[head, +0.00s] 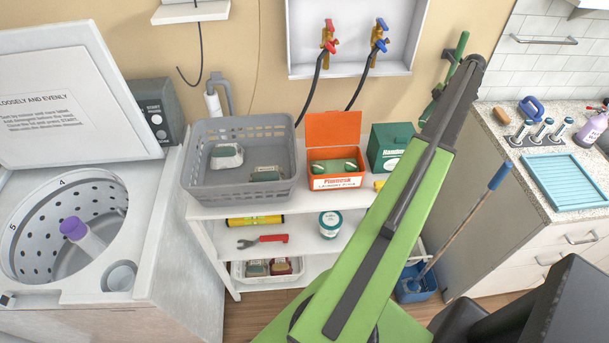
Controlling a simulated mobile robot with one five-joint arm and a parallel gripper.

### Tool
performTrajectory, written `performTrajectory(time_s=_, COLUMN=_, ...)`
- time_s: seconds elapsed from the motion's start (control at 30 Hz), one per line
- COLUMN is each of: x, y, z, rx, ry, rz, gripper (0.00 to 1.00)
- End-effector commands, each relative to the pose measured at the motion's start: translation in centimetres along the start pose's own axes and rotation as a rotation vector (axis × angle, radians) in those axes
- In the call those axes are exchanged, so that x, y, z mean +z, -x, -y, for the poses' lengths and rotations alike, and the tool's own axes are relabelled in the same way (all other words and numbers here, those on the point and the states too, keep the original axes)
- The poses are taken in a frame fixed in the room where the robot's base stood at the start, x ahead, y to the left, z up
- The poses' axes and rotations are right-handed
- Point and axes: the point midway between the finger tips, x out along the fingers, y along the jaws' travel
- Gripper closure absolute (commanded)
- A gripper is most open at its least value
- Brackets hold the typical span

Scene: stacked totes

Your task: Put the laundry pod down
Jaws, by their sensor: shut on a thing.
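My green arm rises through the right middle of the head view and bends at a dark joint near the top. My gripper does not show, and no held laundry pod can be seen; the arm may hide both. An open orange box (314,183) stands on the top shelf, labelled for laundry pods, with its lid up. Green-and-white pods (334,166) lie inside it. A grey basket (238,190) left of the box holds a white-and-green item (226,156) and a similar one (267,174) near its front wall.
A white shelf unit (208,212) carries the box, basket and a green carton (389,148). A counter with a blue tray (568,181) is at right. A mop bucket (416,284) stands beside the shelves.

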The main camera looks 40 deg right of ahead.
Motion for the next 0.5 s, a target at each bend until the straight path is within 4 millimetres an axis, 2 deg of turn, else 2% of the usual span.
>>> performTrajectory(time_s=0.03, x=0.7, y=-1.6, z=0.0, rx=0.000, ry=-0.001, rz=0.000, gripper=1.00)
performTrajectory(time_s=0.07, x=1.0, y=-2.2, z=0.0, rx=0.000, ry=-0.001, rz=0.000, gripper=1.00)
performTrajectory(time_s=0.27, x=2.0, y=-4.6, z=0.1, rx=0.000, ry=-0.001, rz=0.000, gripper=1.00)
performTrajectory(time_s=0.5, x=1.5, y=-4.7, z=0.1, rx=0.000, ry=0.000, rz=0.000, gripper=1.00)
